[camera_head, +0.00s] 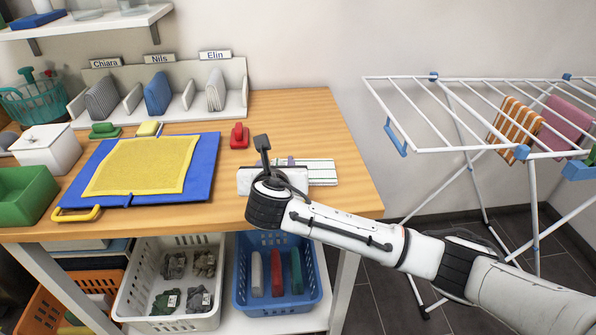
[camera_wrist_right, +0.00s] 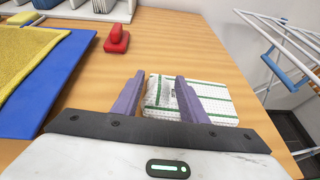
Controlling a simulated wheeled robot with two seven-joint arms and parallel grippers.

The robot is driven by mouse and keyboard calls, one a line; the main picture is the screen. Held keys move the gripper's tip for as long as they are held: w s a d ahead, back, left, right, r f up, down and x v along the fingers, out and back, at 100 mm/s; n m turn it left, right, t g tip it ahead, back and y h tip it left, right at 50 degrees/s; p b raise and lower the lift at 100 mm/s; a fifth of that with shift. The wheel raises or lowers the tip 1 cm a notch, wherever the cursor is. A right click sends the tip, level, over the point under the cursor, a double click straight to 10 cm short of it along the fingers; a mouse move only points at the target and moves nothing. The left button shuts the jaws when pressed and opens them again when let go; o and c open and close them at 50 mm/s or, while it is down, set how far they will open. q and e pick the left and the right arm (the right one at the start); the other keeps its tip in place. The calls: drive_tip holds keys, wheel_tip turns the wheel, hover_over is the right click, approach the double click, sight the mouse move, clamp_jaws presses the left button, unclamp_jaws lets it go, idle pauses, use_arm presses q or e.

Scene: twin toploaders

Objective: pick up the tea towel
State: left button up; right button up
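The tea towel (camera_head: 322,172) is a folded white cloth with green stripes, lying flat near the right end of the wooden table. In the right wrist view the towel (camera_wrist_right: 216,104) lies ahead of and partly behind my right gripper (camera_wrist_right: 160,77). Its two purple fingers are spread apart, with part of the towel showing between them. I cannot tell whether the fingertips touch it. In the head view my right gripper (camera_head: 291,161) is over the towel's left part and hides some of it. My left gripper is not in view.
A red clip-like object (camera_head: 239,137) stands left of the towel. A blue board (camera_head: 205,165) with a yellow cloth (camera_head: 143,166) lies further left. A divided rack (camera_head: 235,85) stands at the back. A drying rack (camera_head: 445,150) stands right of the table.

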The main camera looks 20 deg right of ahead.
clamp_jaws()
